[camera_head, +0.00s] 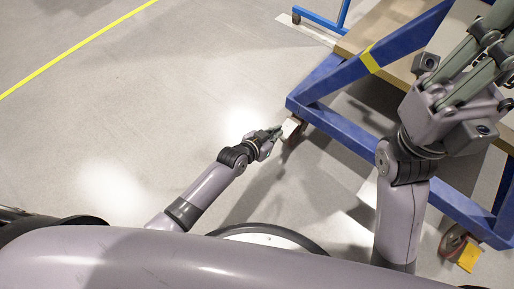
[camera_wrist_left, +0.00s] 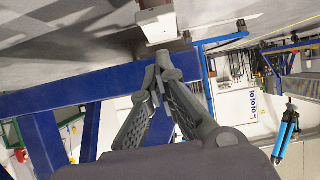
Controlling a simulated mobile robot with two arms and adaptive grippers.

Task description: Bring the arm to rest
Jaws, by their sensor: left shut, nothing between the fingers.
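My left gripper (camera_head: 277,131) is at the end of the arm that comes in from the left in the head view. It is held out low, close to the corner of a blue frame, and looks empty. In the left wrist view its dark fingers (camera_wrist_left: 165,66) come together at the tips with nothing between them. My right gripper (camera_head: 478,55) is large at the upper right of the head view, in front of the blue frame. Its fingers run toward the top right edge, and their tips are not clear.
The blue frame (camera_head: 338,126) with a yellow tape band and castors stands at the right; its beam (camera_wrist_left: 85,88) also crosses the left wrist view. A yellow line (camera_head: 75,48) marks the floor. Grey floor (camera_head: 150,110) at left is clear.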

